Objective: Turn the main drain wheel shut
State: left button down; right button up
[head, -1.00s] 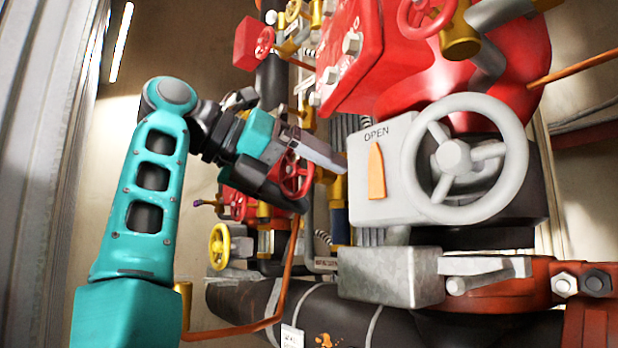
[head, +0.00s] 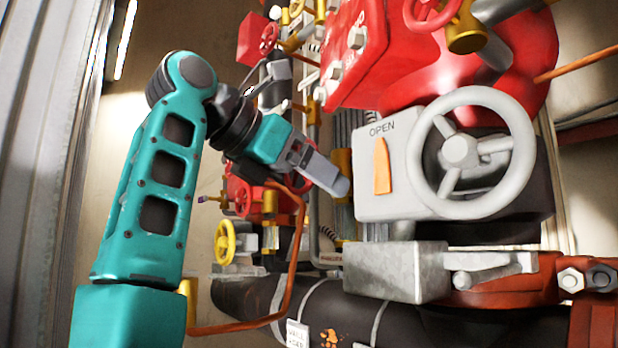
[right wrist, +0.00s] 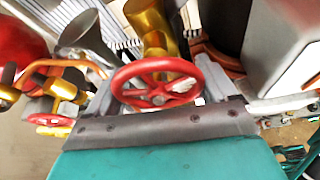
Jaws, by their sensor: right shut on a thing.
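A red handwheel (right wrist: 156,66) on a brass valve sits between the two grey fingers of my right gripper (right wrist: 157,84) in the right wrist view. The gripper is shut on this wheel, with a finger on each side of the rim. I take it to be the main drain wheel, as no label on it is readable. In the head view my right gripper (head: 322,174) is left of the grey OPEN box and hides most of the held wheel. My left gripper is not in view.
Close on the right are the grey gearbox marked OPEN (head: 403,196) and its large grey wheel (head: 428,190). Below are a grey block (head: 392,272) and a black pipe (head: 335,310). A copper tube (head: 296,245) runs below the gripper. A yellow wheel (head: 226,243) is lower left.

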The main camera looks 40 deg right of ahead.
jog(key=shift+r, duration=0.1)
dwell(0.4)
jog(key=o, duration=0.8)
jog(key=shift+o, duration=0.2)
jog(key=v, duration=0.7)
jog(key=shift+a, duration=0.25)
